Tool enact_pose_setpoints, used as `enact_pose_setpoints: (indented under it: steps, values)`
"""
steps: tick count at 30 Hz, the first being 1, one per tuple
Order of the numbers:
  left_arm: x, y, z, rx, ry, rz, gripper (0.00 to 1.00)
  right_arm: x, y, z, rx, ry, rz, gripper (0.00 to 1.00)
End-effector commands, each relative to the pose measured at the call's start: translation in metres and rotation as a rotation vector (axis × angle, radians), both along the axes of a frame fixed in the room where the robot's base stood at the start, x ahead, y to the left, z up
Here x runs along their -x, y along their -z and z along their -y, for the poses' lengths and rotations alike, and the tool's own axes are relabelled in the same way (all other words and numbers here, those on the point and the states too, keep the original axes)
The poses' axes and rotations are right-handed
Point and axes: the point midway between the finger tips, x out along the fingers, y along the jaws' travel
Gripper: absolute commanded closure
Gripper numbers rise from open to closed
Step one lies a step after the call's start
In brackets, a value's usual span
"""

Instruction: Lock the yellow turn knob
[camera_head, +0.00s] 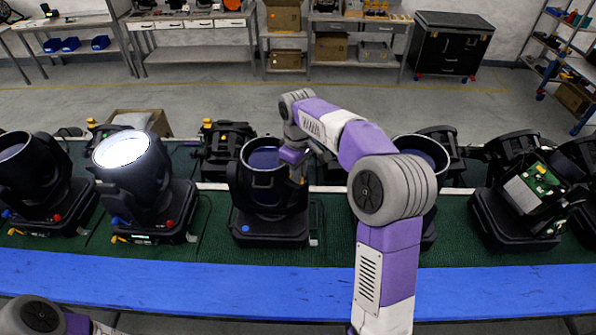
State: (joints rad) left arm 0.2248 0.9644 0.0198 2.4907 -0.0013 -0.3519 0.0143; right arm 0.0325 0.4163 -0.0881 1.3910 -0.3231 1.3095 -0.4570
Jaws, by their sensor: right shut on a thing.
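A black par can (265,190) with a dark lens stands upright on the green table in the middle. My right gripper (296,176) is at the right side of its head, shut on a small yellow part that I take to be the yellow turn knob (301,181). The wrist and fingers hide most of the knob, so its turn angle cannot be seen. Of my left arm only a link shows at the bottom left; its gripper is out of view.
A lit par can (148,180) and another dark one (38,180) stand to the left. To the right, one is partly behind my arm and an opened lamp (525,195) shows a circuit board. A blue edge strip (180,285) runs along the front.

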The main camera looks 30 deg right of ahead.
Motion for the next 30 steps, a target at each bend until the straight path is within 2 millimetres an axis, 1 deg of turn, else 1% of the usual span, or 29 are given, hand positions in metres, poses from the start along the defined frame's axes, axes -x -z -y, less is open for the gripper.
enact_pose_setpoints:
  steps: [2,3,8,16,19,23,27,30]
  values:
    - [0.0,0.0,0.0,0.0,0.0,0.0,0.57,-0.001,-0.002,0.0,0.002,-0.002,0.008,1.0]
    - [0.0,0.0,0.0,0.0,0.0,0.0,0.57,-0.001,-0.002,0.0,0.002,-0.002,0.008,0.89]
    - [0.0,0.0,0.0,0.0,0.0,0.0,0.57,-0.001,-0.002,0.0,0.001,-0.002,0.005,0.65]
    - [0.0,0.0,0.0,0.0,0.0,0.0,0.57,0.0,-0.001,0.0,0.001,-0.001,0.003,0.65]
    - [0.0,0.001,0.0,0.0,0.0,0.0,0.57,-0.001,-0.008,0.0,0.001,-0.001,0.004,0.65]
    - [0.0,0.003,0.0,0.0,0.0,0.0,0.57,-0.001,-0.027,0.0,0.001,-0.001,0.007,0.65]
    - [0.0,0.002,0.0,0.0,0.0,0.0,0.57,-0.001,-0.052,0.0,0.001,-0.001,0.007,0.65]
    - [0.0,0.002,0.0,0.0,0.0,0.0,0.57,-0.001,-0.065,0.0,0.002,-0.002,0.006,0.65]
